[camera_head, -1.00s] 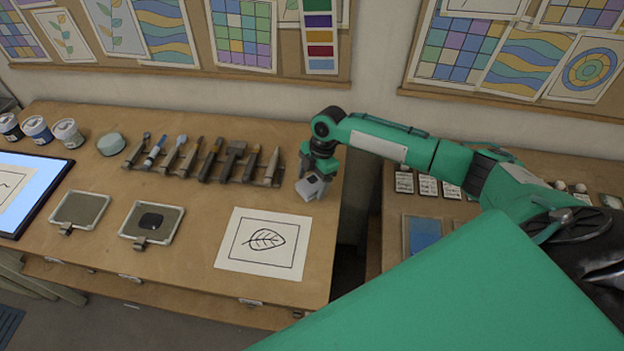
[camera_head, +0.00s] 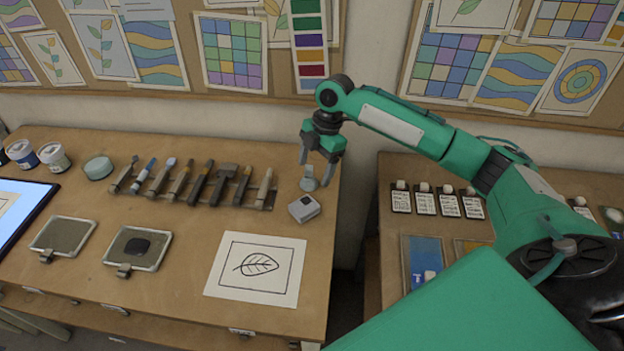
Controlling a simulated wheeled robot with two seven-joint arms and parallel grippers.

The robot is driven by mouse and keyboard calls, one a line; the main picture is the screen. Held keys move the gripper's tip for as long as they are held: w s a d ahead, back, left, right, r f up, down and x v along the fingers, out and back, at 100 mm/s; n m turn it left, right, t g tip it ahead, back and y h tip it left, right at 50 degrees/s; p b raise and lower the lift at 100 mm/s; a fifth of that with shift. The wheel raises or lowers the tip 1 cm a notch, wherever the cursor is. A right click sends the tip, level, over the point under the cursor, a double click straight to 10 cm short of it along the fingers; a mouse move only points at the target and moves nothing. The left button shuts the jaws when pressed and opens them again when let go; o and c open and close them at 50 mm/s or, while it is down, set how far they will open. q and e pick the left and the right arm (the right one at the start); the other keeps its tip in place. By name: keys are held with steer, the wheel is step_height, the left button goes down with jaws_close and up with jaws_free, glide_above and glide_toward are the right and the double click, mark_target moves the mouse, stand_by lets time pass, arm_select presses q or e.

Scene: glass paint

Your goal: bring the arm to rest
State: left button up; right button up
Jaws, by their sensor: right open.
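My right gripper (camera_head: 322,166) is open and empty above the back right of the left workbench, fingers pointing down. Just below and between its fingers in the picture is a small grey knobbed piece (camera_head: 309,180); I cannot tell whether it touches the fingers. A small grey-white block (camera_head: 304,208) sits on the bench in front of it, apart from the gripper. My left gripper is not in view.
A row of brushes and tools (camera_head: 195,184) lies in a rack left of the gripper. A leaf drawing (camera_head: 258,290) lies at the bench front, beside two framed trays (camera_head: 63,236). Labelled cards (camera_head: 437,200) lie on the right bench (camera_head: 393,238), across a gap.

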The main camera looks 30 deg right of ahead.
steer(key=shift+r, duration=0.25)
stand_by(0.3)
